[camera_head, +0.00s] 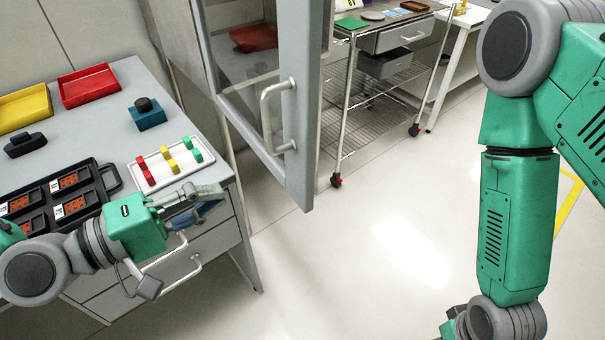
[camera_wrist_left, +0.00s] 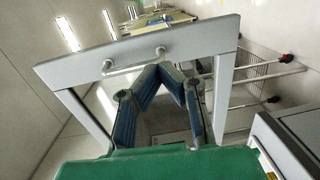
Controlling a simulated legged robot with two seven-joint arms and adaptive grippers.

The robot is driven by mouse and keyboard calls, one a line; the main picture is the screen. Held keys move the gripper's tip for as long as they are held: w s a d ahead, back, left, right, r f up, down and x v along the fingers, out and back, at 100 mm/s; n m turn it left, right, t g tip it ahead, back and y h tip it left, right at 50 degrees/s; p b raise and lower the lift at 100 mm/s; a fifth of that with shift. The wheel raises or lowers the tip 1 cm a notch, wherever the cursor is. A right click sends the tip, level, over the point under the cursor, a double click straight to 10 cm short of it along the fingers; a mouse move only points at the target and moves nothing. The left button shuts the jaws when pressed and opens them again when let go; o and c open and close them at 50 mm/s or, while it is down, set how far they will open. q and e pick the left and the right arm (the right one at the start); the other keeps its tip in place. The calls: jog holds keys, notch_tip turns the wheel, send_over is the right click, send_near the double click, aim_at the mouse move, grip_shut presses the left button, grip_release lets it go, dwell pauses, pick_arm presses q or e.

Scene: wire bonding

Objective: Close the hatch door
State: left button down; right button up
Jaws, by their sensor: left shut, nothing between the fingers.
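The hatch door (camera_head: 300,90) is a grey-framed panel with a see-through middle, and it stands open, swung out from the cabinet. Its pale bar handle (camera_head: 268,112) is on the near side. My left gripper (camera_head: 212,197) is shut and empty, low and left of the door, over the front edge of the counter, apart from the handle. In the left wrist view the door frame (camera_wrist_left: 215,38) and handle (camera_wrist_left: 133,62) show beyond my blue-padded fingers (camera_wrist_left: 165,72). My right arm hangs at the right of the head view; its gripper is out of frame.
The grey counter (camera_head: 105,115) at left holds a black tray (camera_head: 112,178), a white tray with coloured blocks (camera_head: 135,172), and red (camera_head: 88,86) and yellow (camera_head: 22,108) bins. A wire-shelf cart (camera_head: 385,110) stands behind the door. The floor (camera_head: 390,240) in front is clear.

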pick_arm(q)
jog(key=r, duration=0.2)
jog(key=b, duration=0.1)
send_near(304, 144)
jog(key=shift+h, duration=0.3)
jog(key=x, duration=0.6)
jog(key=shift+w+d+f, duration=0.2)
jog(key=shift+d+f, duration=0.1)
jog(key=shift+w+d, duration=0.35)
jog(key=shift+d, duration=0.15)
pick_arm(e)
jog(key=shift+s+f, duration=0.35)
jog(key=shift+f, duration=0.45)
